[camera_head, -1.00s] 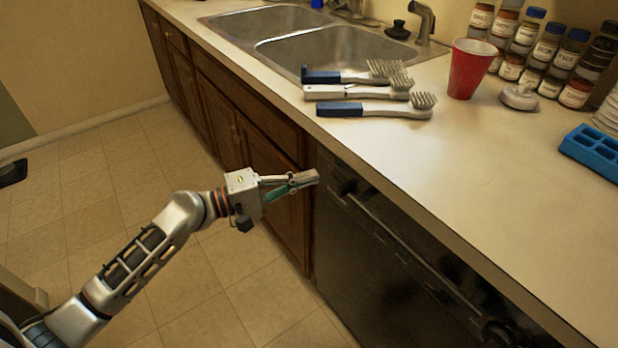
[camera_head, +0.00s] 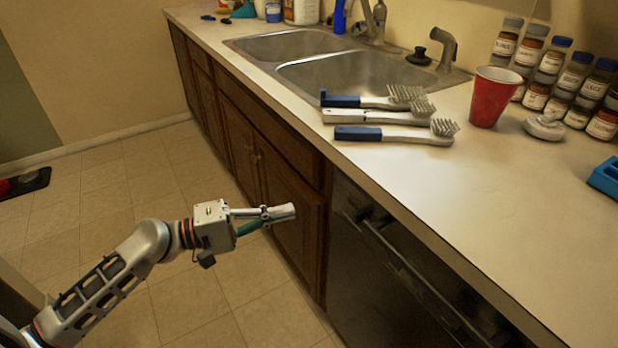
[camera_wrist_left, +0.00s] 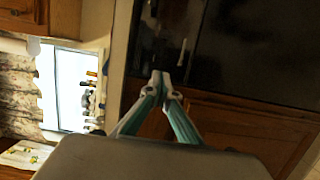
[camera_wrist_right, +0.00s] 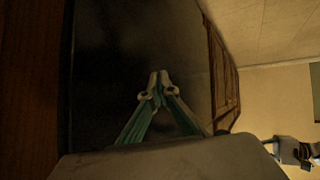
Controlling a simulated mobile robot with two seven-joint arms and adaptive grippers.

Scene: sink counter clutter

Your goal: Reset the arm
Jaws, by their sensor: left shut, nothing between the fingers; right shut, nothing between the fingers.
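My left gripper (camera_head: 287,212) is shut and empty. In the head view it hangs in front of the wooden cabinet doors, below the counter edge and left of the dark dishwasher front. Its closed fingertips also show in the left wrist view (camera_wrist_left: 160,80), with nothing between them. My right gripper is outside the head view. In the right wrist view (camera_wrist_right: 157,78) its fingers are shut and empty in front of a dark panel.
Several brushes (camera_head: 385,134) lie on the counter (camera_head: 500,220) beside the sink (camera_head: 350,80). A red cup (camera_head: 492,97), spice jars (camera_head: 570,75) and a blue holder (camera_head: 606,178) stand farther right.

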